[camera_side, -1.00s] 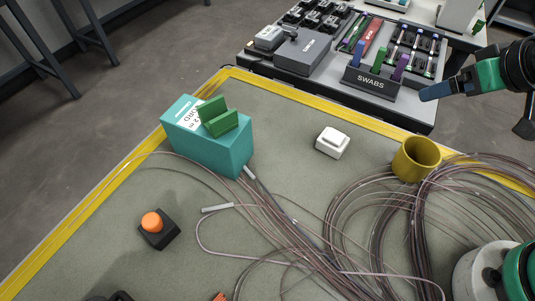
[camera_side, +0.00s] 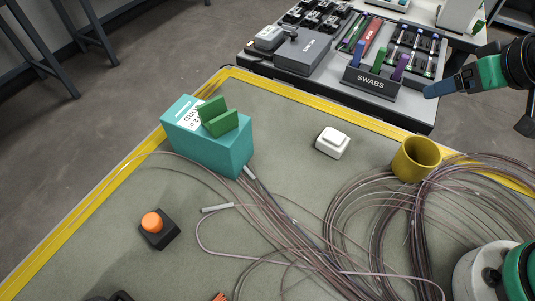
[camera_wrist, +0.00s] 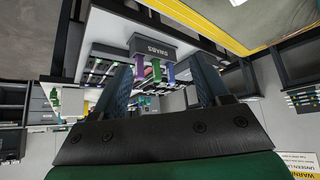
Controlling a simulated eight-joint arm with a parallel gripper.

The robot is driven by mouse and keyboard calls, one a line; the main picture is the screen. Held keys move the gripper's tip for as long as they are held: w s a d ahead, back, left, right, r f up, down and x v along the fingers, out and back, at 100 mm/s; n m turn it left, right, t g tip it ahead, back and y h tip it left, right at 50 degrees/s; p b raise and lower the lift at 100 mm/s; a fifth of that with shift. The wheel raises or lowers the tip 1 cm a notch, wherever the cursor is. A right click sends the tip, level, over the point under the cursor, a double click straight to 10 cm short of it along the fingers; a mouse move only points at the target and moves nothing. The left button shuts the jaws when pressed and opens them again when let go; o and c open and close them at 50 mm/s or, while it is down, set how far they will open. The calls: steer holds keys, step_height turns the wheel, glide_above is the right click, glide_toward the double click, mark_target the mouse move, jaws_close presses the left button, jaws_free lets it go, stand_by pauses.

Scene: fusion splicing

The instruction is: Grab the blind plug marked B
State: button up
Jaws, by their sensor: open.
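I cannot pick out a blind plug marked B in either view; any such letter is too small to read. Small black parts (camera_side: 312,17) sit at the back of the dark tray (camera_side: 408,119) in the side view, and I cannot tell whether they are plugs. My gripper (camera_side: 430,91) hangs in the air near the tray's right side. In the wrist view my gripper (camera_wrist: 164,84) has its two blue fingers wide apart with nothing held between them. The swab holder (camera_wrist: 153,47) lies beyond the fingers there.
The SWABS holder (camera_side: 384,84) stands at the tray's front edge beside a grey box (camera_side: 303,52). On the yellow-edged mat are a teal box (camera_side: 207,143), a white switch (camera_side: 332,142), a yellow cup (camera_side: 415,160), an orange button (camera_side: 152,222) and loose cable coils (camera_side: 375,225).

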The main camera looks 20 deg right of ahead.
step_height(320, 180, up, 5)
steer(key=m+g+y, duration=0.5)
steer(key=m+y, duration=0.8)
steer(key=m, duration=0.7)
glide_above(144, 224)
steer(key=d, duration=0.4)
steer(key=f, duration=0.2)
step_height(144, 224, down, 13)
steer(key=shift+s+d+r, duration=0.1)
steer(key=shift+f, duration=0.35)
steer(key=shift+a+f, duration=0.2)
steer(key=shift+a, duration=0.15)
steer(key=shift+x, duration=2.4)
steer(key=shift+r, duration=0.1)
steer(key=shift+c, duration=0.2)
